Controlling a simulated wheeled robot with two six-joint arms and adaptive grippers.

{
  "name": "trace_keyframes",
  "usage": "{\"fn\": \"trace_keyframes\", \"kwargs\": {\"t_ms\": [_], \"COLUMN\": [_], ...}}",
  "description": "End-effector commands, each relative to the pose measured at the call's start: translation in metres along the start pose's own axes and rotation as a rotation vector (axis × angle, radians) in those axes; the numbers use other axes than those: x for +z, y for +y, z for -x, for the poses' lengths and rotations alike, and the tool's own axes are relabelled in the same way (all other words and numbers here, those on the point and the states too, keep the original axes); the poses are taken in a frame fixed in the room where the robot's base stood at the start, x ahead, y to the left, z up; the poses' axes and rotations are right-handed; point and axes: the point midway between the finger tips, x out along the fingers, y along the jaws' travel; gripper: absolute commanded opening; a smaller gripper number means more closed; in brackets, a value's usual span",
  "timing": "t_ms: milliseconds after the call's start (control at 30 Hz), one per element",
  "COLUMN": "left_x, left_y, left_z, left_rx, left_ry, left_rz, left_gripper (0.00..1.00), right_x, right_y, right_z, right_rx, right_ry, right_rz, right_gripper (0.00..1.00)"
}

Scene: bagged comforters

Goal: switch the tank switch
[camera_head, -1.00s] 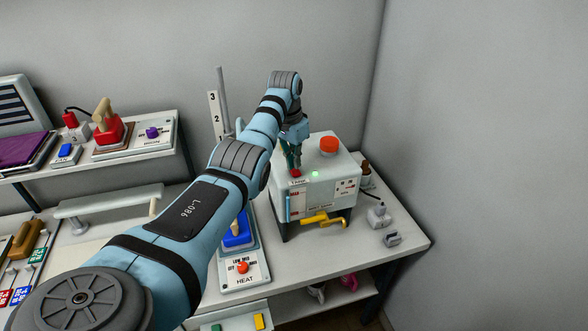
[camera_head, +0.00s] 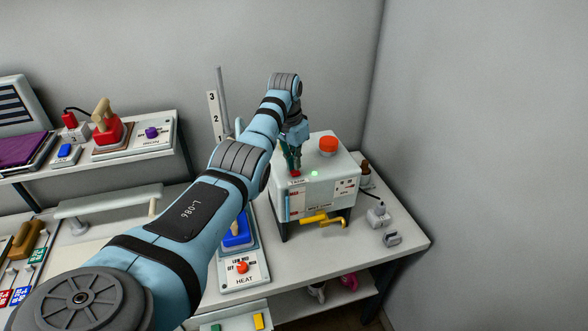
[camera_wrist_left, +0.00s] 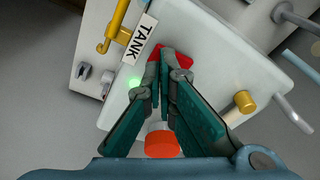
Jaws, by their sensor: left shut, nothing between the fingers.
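The white tank box (camera_head: 325,186) stands on dark legs on the table at the right, with a red-orange cap (camera_head: 328,145) on top and a lit green lamp (camera_head: 314,173). The red tank switch (camera_head: 295,173) sits at the box's top front edge; it shows in the left wrist view (camera_wrist_left: 182,60) beside the label TANK (camera_wrist_left: 139,37). My left gripper (camera_head: 294,166) points down at the switch. In the left wrist view its fingers (camera_wrist_left: 167,58) are shut, with their tips over the red switch and partly hiding it. Whether they touch it I cannot tell. My right gripper is not in view.
A yellow tap (camera_head: 323,219) sticks out of the box's front. A heat panel (camera_head: 241,268) with a blue part (camera_head: 238,230) lies left of the box. A wall closes the right side.

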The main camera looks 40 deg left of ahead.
Motion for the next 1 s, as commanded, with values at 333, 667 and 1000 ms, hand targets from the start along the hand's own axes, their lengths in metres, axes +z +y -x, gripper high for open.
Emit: {"fn": "trace_keyframes", "kwargs": {"t_ms": [333, 667, 1000], "left_x": [0.001, 0.002, 0.003], "left_y": [0.0, 0.0, 0.0], "left_z": [-0.006, -0.011, -0.015], "left_rx": [0.001, 0.001, 0.0], "left_ry": [-0.001, -0.001, 0.0], "left_rz": [0.0, 0.0, 0.0], "left_gripper": [0.0, 0.0, 0.0], "right_x": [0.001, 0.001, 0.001], "right_y": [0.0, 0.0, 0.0], "right_z": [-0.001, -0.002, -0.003], "right_rx": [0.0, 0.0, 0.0], "right_ry": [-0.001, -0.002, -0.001], "right_rz": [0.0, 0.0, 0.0], "right_gripper": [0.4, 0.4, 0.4]}}
